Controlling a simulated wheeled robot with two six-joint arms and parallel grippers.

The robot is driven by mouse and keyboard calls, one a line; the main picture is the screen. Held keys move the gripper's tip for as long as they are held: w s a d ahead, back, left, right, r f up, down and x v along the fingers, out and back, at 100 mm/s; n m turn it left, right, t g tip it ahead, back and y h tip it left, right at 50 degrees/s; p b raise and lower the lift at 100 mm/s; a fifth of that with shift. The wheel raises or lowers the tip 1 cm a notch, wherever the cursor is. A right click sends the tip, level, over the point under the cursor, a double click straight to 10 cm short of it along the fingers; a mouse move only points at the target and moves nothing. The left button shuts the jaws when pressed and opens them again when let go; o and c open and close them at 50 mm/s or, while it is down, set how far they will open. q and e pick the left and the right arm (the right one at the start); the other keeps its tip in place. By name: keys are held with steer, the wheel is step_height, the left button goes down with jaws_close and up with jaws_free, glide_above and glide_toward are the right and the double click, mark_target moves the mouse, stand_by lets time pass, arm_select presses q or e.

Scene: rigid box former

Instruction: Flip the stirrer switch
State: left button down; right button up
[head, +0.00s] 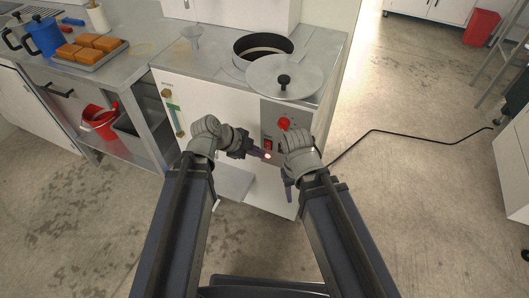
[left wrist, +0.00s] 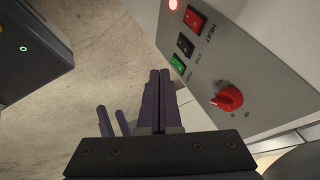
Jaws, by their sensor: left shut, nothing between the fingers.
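The stirrer switch (left wrist: 185,45) is a small black rocker on the grey panel in the left wrist view, between a red HEAT switch (left wrist: 195,19) and a green switch (left wrist: 178,65). I cannot make it out clearly in the head view. My left gripper (head: 264,155) is shut and empty, its purple fingers close to the panel's lower part. In the left wrist view its fingertips (left wrist: 159,73) are just beside the green switch; contact cannot be told. My right gripper (head: 288,190) hangs in front of the machine, its fingers apart.
A red knob (head: 284,124) sticks out of the panel (left wrist: 246,75). A glowing lamp (head: 268,156) is near my left fingertips. A lid (head: 284,80) with a black knob lies on the machine top beside the round opening (head: 263,46). A black cable (head: 400,132) crosses the floor on the right.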

arm_select(q)
steer(key=shift+w+d+f+b, duration=1.3)
steer(key=shift+w+d+f, duration=0.15)
steer(key=shift+w+f, duration=0.15)
steer(key=shift+w+d+f+b, duration=1.3)
steer(key=shift+w+d+f, duration=0.2)
steer(key=shift+w, duration=0.2)
steer(key=shift+w+r, duration=0.15)
steer(key=shift+w, duration=0.2)
steer(key=shift+r+p, duration=0.85)
steer(key=shift+p, duration=0.1)
steer(key=shift+f, duration=0.1)
